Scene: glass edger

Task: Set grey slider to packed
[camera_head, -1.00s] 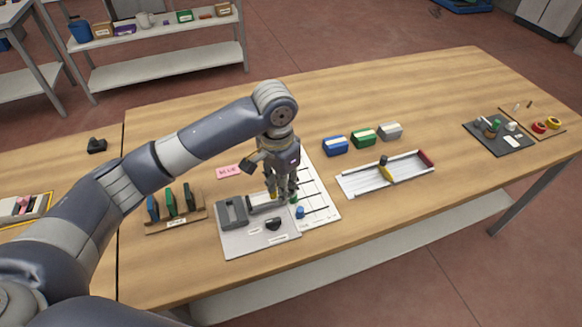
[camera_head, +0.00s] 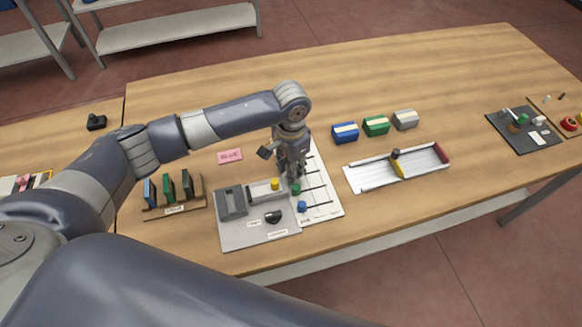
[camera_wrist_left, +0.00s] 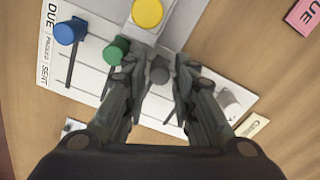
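The white slider board (camera_head: 322,200) lies on the table, with DUE, PACKED and SENT labels along one edge in the left wrist view (camera_wrist_left: 85,77). The grey slider knob (camera_wrist_left: 158,73) is between my left gripper's fingertips (camera_wrist_left: 160,66); the gripper hides it in the head view. The fingers stand apart beside it, and contact cannot be told. The green knob (camera_wrist_left: 116,50) is just left of the fingers; the blue knob (camera_wrist_left: 70,30) is farther left. In the head view my left gripper (camera_head: 292,172) points down over the board. My right gripper is not in view.
A grey panel (camera_head: 235,238) with a yellow button (camera_head: 275,184) adjoins the board. A white tray (camera_head: 375,180) and several coloured boxes (camera_head: 376,126) stand to the right.

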